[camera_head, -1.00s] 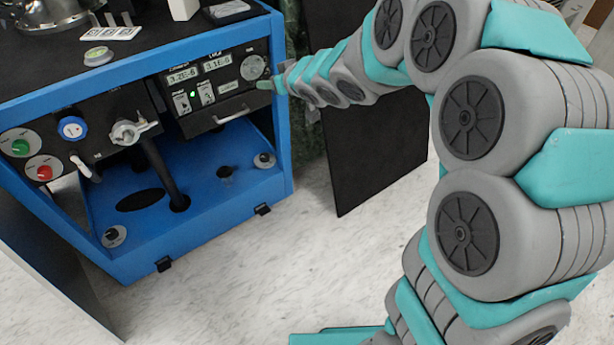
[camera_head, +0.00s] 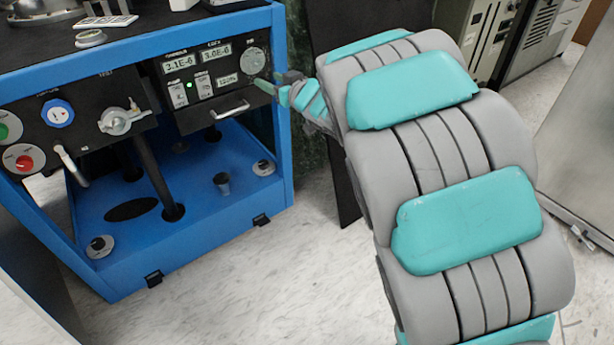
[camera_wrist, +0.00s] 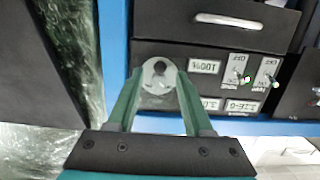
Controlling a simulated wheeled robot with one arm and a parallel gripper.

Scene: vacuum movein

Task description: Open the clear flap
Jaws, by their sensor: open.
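My gripper (camera_head: 270,88) is at the right edge of the black instrument panel (camera_head: 196,122) in the blue frame. In the wrist view my gripper (camera_wrist: 156,78) is open, its two green fingers on either side of a round pale dial (camera_wrist: 158,76). I cannot tell whether they touch it. The dial also shows in the head view (camera_head: 254,61). The panel has two digital readouts (camera_head: 197,58), toggle switches (camera_head: 190,92) and a lit green lamp. I cannot make out a clear flap for sure in either view.
A metal handle (camera_head: 230,111) sticks out below the readouts. The blue frame (camera_head: 282,120) has an upright post close to my gripper. A valve (camera_head: 120,121) and a bent pipe (camera_head: 72,165) project at the left. White floor (camera_head: 270,285) is clear in front.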

